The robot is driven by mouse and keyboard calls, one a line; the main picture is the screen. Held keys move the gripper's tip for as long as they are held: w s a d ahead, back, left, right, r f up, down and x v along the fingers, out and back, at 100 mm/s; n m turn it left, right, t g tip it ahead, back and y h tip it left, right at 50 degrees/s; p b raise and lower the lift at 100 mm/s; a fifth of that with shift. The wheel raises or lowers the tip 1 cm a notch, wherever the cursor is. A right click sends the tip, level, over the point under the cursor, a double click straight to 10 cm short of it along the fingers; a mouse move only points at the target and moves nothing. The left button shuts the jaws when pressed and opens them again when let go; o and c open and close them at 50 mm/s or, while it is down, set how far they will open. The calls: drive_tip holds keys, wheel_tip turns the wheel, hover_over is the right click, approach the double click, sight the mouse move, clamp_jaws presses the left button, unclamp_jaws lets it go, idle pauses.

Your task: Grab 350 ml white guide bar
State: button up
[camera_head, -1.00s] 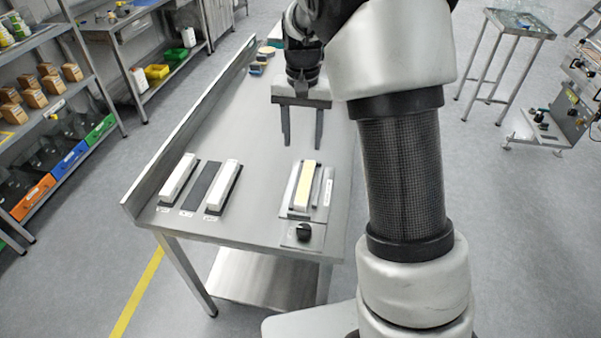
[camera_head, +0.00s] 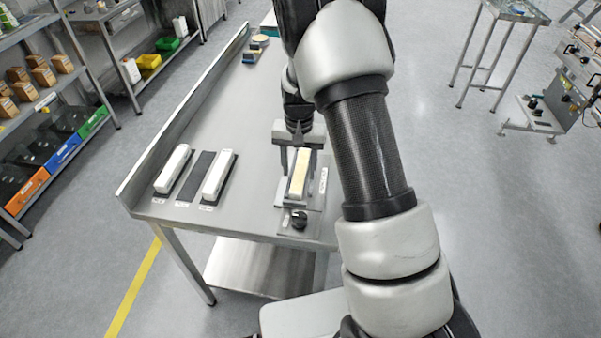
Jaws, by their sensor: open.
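Two white bars lie on dark pads at the near left of the steel table: a left white bar (camera_head: 173,169) and a right white bar (camera_head: 217,175). Between them is an empty dark pad (camera_head: 195,177). A bar with a cream-yellow top and white side (camera_head: 300,174) lies in a grey fixture at the right. The labels are too small to read, so I cannot tell which bar is 350 ml. My gripper (camera_head: 298,165) is open, pointing down at the far end of the cream-topped bar, with a finger on each side. Contact cannot be told.
A black knob (camera_head: 299,219) on a plate stands just in front of the fixture. The steel table (camera_head: 235,110) has a raised left edge and a clear middle. Small blocks (camera_head: 257,45) lie at its far end. Shelves (camera_head: 50,110) stand at the left.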

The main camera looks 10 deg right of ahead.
drive_tip(key=shift+f, duration=0.55)
clamp_jaws()
